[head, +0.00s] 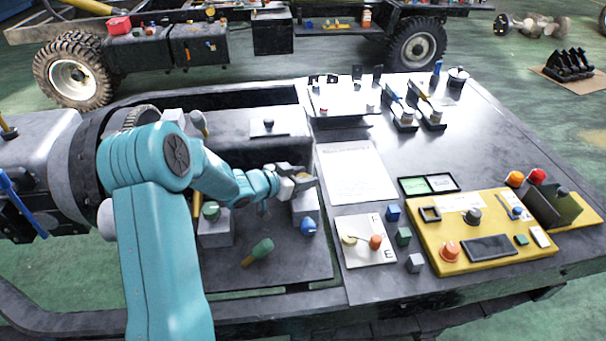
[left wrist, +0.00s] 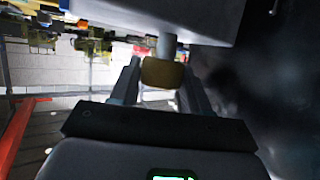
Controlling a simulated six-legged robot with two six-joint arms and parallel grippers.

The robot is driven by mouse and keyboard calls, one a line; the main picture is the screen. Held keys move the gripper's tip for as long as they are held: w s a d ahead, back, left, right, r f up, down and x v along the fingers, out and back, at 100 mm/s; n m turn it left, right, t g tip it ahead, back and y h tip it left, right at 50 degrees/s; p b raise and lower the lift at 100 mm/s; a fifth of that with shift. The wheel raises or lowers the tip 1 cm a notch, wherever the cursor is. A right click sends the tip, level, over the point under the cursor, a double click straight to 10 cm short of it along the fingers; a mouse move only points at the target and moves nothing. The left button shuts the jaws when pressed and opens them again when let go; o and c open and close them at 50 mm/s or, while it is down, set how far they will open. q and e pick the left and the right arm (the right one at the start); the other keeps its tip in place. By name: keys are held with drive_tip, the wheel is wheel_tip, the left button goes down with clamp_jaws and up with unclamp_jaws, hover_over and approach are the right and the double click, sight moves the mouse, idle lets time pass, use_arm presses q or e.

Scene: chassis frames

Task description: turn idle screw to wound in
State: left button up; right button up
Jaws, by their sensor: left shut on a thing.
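My left gripper (head: 308,180) reaches in from the left and is at a grey block (head: 304,207) on the dark panel. In the left wrist view my left gripper (left wrist: 160,80) has its two fingers on either side of a brass-coloured knob, the idle screw (left wrist: 162,73). It is shut on this knob. The knob sits on a short grey shaft (left wrist: 167,45) that runs to a grey body. How far the screw is wound in cannot be told. My right gripper is not in view.
A blue knob (head: 308,227) and a green-handled piece (head: 262,247) are close below the gripper. A white card (head: 358,172) lies to the right. A yellow control panel (head: 480,205) stands further right. The dark bench top (head: 480,120) has free room.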

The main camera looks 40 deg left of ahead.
use_arm(q)
drive_tip(key=m+h+p, duration=0.1)
drive_tip(key=p, duration=0.1)
drive_tip(key=m+h+p, duration=0.1)
drive_tip(key=p, duration=0.1)
drive_tip(key=m+g+h+p, duration=0.1)
drive_tip(key=p, duration=0.1)
drive_tip(key=shift+a+r+h, duration=0.1)
drive_tip(key=shift+r+h, duration=0.15)
drive_tip(key=shift+h, duration=0.15)
drive_tip(key=shift+f+m+g+h+p, duration=0.1)
drive_tip(key=shift+m+g+h+p, duration=0.25)
drive_tip(key=shift+m+p, duration=0.2)
drive_tip(key=shift+f+m+g+h, duration=0.15)
drive_tip(key=shift+m+g+h, duration=0.1)
drive_tip(key=shift+m+h, duration=0.55)
drive_tip(key=shift+m+g+h, duration=0.7)
drive_tip(key=shift+m+h, duration=0.05)
drive_tip(key=o, duration=1)
